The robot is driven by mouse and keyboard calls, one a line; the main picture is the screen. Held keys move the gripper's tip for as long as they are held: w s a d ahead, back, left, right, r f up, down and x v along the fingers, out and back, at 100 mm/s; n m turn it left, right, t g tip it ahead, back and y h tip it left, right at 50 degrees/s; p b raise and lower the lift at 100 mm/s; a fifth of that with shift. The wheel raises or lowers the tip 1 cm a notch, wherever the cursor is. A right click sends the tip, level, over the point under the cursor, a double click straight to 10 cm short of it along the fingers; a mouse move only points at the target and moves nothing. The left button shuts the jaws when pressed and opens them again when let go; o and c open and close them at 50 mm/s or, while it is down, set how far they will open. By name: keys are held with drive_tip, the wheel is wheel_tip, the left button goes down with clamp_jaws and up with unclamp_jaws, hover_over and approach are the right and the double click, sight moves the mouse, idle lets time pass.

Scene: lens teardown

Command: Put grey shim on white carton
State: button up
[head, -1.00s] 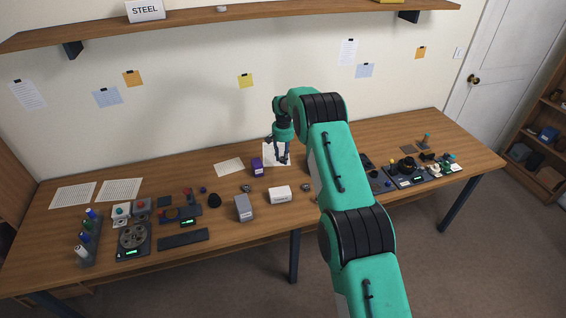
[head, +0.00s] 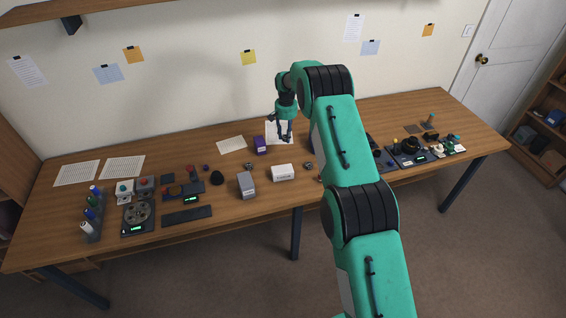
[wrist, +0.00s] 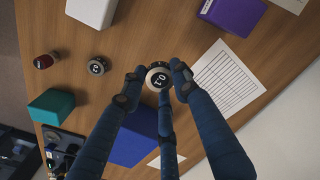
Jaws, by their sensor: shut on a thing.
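The grey shim (wrist: 157,77) seems to be the round piece with a dark side and a pale numbered top, held between my fingertips. In the head view my gripper (head: 286,138) points down at the back of the bench, behind and level with the white carton's right end; the shim is too small to make out there. The white carton (head: 283,173) lies on the bench with a bare top; part of it shows in the wrist view (wrist: 92,10). I cannot tell whether the shim touches the bench.
A similar numbered round piece (wrist: 97,66) and a red-topped piece (wrist: 43,61) stand near the carton. A purple box (head: 260,145), a grey box (head: 246,185), a blue box (wrist: 135,138) and a teal box (wrist: 50,107) stand around. A printed sheet (wrist: 228,80) lies beside my gripper.

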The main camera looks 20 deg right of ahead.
drive_tip(key=shift+n, duration=0.4)
drive_tip(key=s+a+b, duration=0.1)
drive_tip(key=s, duration=0.3)
drive_tip(key=s+a+b, duration=0.1)
drive_tip(key=s, duration=0.4)
drive_tip(key=s+a+r+b, duration=0.1)
drive_tip(key=s+a, duration=0.1)
drive_tip(key=s, duration=0.2)
drive_tip(key=shift+s, duration=0.4)
drive_tip(key=s+a+b, duration=0.2)
drive_tip(key=s, duration=1.3)
drive_tip(key=shift+s+a+f+n+b, duration=0.3)
drive_tip(key=shift+s+a+f+b, duration=0.1)
drive_tip(key=shift+f, duration=0.05)
drive_tip(key=shift+w, duration=0.1)
drive_tip(key=b, duration=0.2)
hover_over(282, 169)
drive_tip(key=shift+f, duration=0.7)
drive_tip(key=shift+f+b, duration=0.4)
drive_tip(key=shift+f, duration=1.4)
drive_tip(key=o, duration=0.7)
drive_tip(key=shift+f, duration=0.15)
drive_tip(key=o, duration=0.5)
drive_tip(key=shift+c, duration=0.2)
